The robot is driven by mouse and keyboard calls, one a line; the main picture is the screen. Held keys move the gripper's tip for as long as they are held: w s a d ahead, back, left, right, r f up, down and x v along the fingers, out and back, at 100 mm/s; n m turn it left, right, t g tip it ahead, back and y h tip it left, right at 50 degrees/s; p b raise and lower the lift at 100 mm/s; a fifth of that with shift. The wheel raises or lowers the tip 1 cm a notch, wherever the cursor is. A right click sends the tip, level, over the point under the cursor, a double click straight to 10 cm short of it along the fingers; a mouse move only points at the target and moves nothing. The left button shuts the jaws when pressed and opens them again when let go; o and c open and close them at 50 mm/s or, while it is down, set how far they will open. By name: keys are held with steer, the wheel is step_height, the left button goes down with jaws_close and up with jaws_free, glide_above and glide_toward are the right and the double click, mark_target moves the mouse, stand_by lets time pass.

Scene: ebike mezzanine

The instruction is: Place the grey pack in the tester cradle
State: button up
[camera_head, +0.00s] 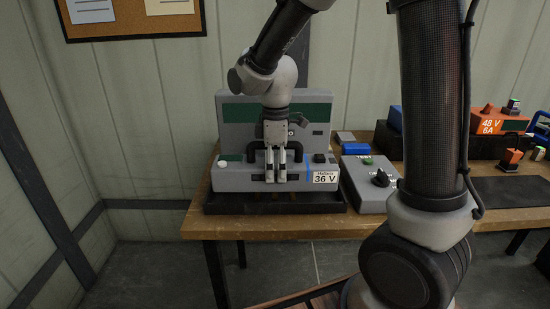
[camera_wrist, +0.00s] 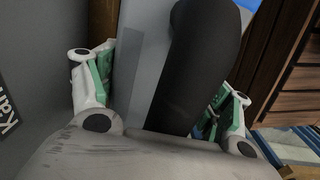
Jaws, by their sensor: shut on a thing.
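The grey pack (camera_head: 235,176), with a 36 V label, a blue stripe and a black handle, lies across the black tester cradle (camera_head: 275,206) at the left end of the bench. I cannot tell whether it is fully seated or slightly above the cradle. The grey tester housing (camera_head: 228,128) with a green panel stands behind it. My gripper (camera_head: 276,179) points down and is shut on the pack's handle. In the wrist view the black handle (camera_wrist: 195,70) runs between the two fingers, with the pack's grey top (camera_wrist: 143,60) below; the fingertips are partly hidden.
A grey control box (camera_head: 372,190) with a black knob stands right of the cradle, close to it. A blue block (camera_head: 355,149) lies behind it. An orange 48 V unit (camera_head: 485,122) and a dark mat (camera_head: 510,191) are further right. The wooden bench's (camera_head: 200,220) front edge is close.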

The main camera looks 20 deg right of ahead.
steer(key=shift+w+f, duration=0.1)
steer(key=shift+f, duration=1.95)
steer(key=shift+f, duration=0.1)
steer(key=o, duration=2.1)
step_height(320, 180, up, 12)
steer(key=shift+f, duration=0.1)
steer(key=shift+s+d+r, duration=0.1)
steer(key=shift+s+r, duration=0.1)
steer(key=shift+r, duration=0.1)
steer(key=s+d+r+m+t, duration=0.1)
steer(key=s+d+m, duration=0.3)
steer(key=s+d, duration=0.1)
steer(key=s+d+r+m+t, duration=0.2)
steer(key=s+d+m, duration=0.2)
steer(key=s, duration=0.3)
steer(key=s+d+r+m+t, duration=0.1)
steer(key=s+d+r+m, duration=0.1)
steer(key=s+d+m, duration=0.3)
steer(key=shift+s+d+m, duration=0.3)
steer(key=shift+s+m, duration=0.4)
steer(key=shift+s, duration=0.25)
